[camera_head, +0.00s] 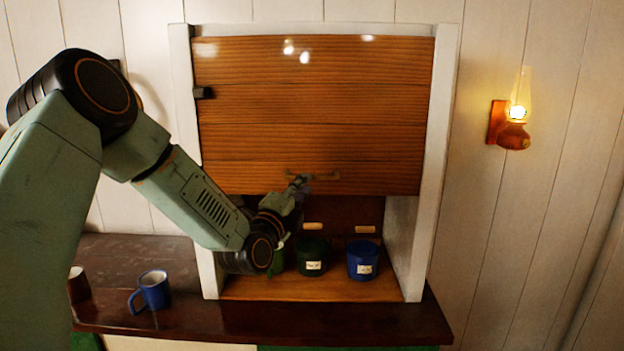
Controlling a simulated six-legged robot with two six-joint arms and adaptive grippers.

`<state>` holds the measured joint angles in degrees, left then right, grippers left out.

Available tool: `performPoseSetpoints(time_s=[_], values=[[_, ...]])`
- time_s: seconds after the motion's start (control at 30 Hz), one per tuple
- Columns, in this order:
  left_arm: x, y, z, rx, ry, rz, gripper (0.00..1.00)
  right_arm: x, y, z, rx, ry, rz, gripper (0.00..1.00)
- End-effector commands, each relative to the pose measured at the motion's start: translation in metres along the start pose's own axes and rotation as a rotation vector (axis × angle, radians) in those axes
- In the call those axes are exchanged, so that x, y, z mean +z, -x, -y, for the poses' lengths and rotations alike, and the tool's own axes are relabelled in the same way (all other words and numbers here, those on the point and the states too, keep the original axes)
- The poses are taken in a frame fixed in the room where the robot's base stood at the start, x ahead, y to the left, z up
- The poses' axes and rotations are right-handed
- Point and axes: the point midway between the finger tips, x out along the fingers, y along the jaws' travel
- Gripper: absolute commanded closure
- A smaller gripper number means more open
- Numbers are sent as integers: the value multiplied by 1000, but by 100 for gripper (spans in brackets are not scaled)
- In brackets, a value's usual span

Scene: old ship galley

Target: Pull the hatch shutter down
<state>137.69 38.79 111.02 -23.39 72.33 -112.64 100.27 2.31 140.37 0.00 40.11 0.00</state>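The hatch shutter (310,115) is a brown slatted wooden panel in a white frame (436,165). It covers the upper part of the opening, and the lower part is open. A small bar handle (328,175) sits near its lower edge. My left gripper (303,184) is at the left end of this handle, reaching up from below. Its fingers are small and dark here, and I cannot tell whether they are closed on the handle or only beside it. My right gripper is not in view.
Inside the hatch stand a dark green canister (312,257) and a blue canister (362,259), both labelled. Another green one is partly hidden behind my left arm. A blue mug (151,291) and a brown cup (78,285) stand on the dark counter (250,322). A lit lamp (514,125) hangs at right.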

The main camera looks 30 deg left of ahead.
Motion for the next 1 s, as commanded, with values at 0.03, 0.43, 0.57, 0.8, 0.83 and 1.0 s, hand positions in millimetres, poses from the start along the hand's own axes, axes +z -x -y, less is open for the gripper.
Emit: performPoseSetpoints(time_s=[0.03,0.43,0.57,0.8,0.83,1.0], values=[[0,-9,0,-1,-7,-2,80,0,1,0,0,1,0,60],[-2,-49,0,1,0,-2,80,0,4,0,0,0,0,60],[-2,-51,0,1,1,-2,80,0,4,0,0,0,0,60],[-2,-49,0,1,2,-1,83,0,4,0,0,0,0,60],[-2,-49,0,1,2,-1,86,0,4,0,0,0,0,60],[-2,-49,0,1,1,-2,100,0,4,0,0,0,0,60]])
